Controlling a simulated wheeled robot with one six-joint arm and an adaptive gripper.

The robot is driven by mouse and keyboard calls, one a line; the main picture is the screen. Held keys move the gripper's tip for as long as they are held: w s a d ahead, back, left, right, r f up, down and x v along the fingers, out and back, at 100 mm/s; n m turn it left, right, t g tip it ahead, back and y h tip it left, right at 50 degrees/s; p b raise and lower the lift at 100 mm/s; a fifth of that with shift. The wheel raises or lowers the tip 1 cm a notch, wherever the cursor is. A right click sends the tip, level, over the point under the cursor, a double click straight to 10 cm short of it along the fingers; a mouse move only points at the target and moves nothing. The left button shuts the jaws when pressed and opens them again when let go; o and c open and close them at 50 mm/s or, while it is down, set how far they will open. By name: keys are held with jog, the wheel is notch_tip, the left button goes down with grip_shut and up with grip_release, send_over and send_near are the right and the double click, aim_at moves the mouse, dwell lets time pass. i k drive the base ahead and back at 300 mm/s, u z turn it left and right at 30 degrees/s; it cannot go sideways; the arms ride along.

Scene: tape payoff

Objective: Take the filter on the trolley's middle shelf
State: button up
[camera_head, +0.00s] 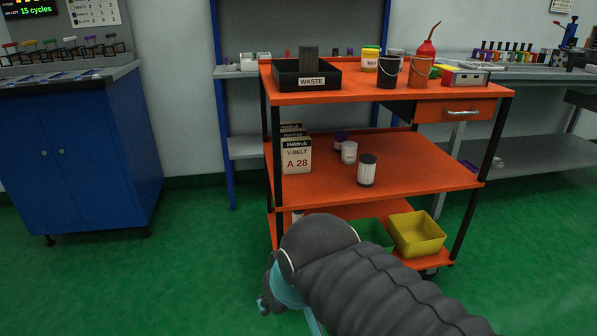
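The filter (367,171), a white cylinder with a dark top, stands upright on the orange middle shelf (420,165) of the trolley, near its front edge. It is in full view. My arm, in a dark ribbed sleeve, reaches in from the bottom right to in front of the trolley. My gripper (265,303) is at the lower left end of the arm, low over the floor and well apart from the filter. Only a small dark part of it shows past the teal wrist, so its fingers cannot be made out.
A white jar (349,153) and a purple-topped item (341,139) stand behind the filter. V-belt boxes (297,156) stand at the shelf's left. The top shelf holds a waste bin (306,76), buckets and an oil can (427,45). Bins, including a yellow one (417,233), sit below.

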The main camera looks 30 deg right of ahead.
aim_at(368, 162)
jog(key=u, duration=1)
jog(key=i, duration=2.35)
jog(key=z, duration=3.4)
jog(key=i, duration=0.45)
jog(key=z, duration=0.05)
